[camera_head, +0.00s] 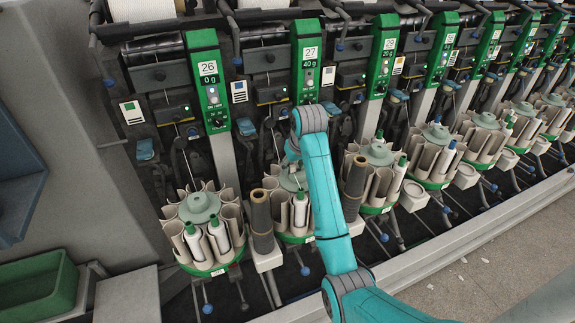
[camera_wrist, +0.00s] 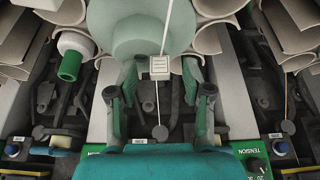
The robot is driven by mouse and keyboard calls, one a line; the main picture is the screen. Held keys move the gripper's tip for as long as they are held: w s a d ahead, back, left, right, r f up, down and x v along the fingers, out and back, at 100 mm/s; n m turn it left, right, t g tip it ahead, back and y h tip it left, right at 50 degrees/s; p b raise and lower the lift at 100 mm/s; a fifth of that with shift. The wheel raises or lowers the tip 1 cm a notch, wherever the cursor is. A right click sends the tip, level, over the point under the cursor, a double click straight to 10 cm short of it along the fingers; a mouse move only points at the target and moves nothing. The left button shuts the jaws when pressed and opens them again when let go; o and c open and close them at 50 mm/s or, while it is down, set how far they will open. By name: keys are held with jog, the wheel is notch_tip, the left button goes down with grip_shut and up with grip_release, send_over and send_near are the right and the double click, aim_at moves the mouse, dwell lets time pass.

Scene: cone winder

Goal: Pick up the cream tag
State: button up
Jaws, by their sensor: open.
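A pale green round hub (camera_wrist: 140,35) lies behind the tag.
Winding units with green number panels (camera_head: 208,80) run in a row to the right. Round magazines (camera_head: 201,205) with cream tubes stand below them, with dark cones (camera_head: 261,215) beside some. A green bin (camera_head: 38,285) is at lower left. The floor (camera_head: 470,265) at lower right is open.

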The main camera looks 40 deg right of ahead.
jog(key=c, duration=0.8)
